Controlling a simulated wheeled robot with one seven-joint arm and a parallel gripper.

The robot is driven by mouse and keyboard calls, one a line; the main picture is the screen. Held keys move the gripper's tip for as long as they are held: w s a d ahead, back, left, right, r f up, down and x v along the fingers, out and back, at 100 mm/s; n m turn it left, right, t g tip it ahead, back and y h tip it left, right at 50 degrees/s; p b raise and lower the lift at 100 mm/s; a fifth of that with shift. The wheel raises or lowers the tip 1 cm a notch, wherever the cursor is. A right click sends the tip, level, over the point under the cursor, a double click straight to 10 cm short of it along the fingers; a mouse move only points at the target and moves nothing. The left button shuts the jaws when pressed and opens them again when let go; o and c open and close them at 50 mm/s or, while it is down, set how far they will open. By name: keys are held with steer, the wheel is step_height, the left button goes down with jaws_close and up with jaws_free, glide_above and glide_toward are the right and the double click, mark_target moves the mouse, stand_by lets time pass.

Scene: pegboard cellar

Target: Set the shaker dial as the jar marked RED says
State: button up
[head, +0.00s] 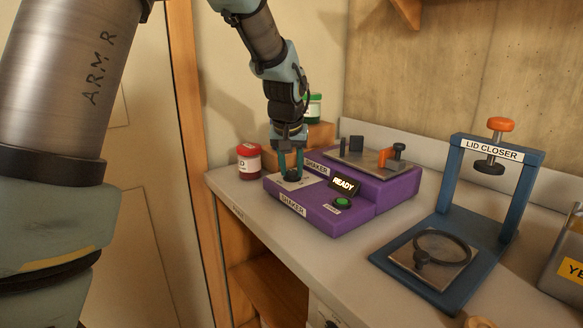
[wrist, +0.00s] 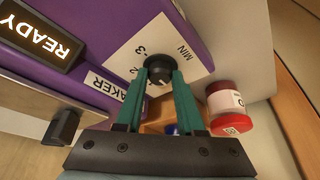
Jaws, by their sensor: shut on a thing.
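The purple shaker (head: 330,220) stands on the bench, and its display (head: 344,186) reads READY. My gripper (head: 291,178) reaches down to the white dial plate at the shaker's left end. In the wrist view the teal fingers (wrist: 160,80) are shut on the dark dial knob (wrist: 158,66). The plate (wrist: 176,38) shows MIN, a 3 and a 2; the rest of the scale and the dial's pointer are hidden or unclear. A jar with a red lid (head: 249,160) stands left of the shaker and also shows in the wrist view (wrist: 230,122); its label is too small to read.
A green button (head: 342,203) is on the shaker's front. A green-lidded jar (head: 314,108) stands behind my gripper on a wooden block (head: 321,133). The blue lid closer (head: 446,250) stands to the right, with a grey bin (head: 566,262) beyond. Bare bench lies in front of the shaker.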

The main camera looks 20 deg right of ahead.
steer(key=shift+m, duration=0.4)
jaws_close()
steer(key=shift+w+a+m, duration=0.1)
steer(key=shift+m, duration=0.2)
steer(key=m, duration=0.2)
steer(key=m+g+h, duration=0.1)
steer(key=m, duration=0.1)
steer(key=shift+w+a+g, duration=0.1)
steer(key=shift+w+g, duration=0.1)
steer(key=shift+g, duration=0.1)
steer(key=m+g+h, duration=0.1)
steer(key=m, duration=0.2)
steer(key=shift+w+p, duration=0.1)
steer(key=shift+p, duration=0.25)
steer(key=shift+m+g+p, duration=0.35)
steer(key=shift+m+g, duration=0.35)
steer(key=shift+m, duration=1)
steer(key=o, duration=1)
jaws_free()
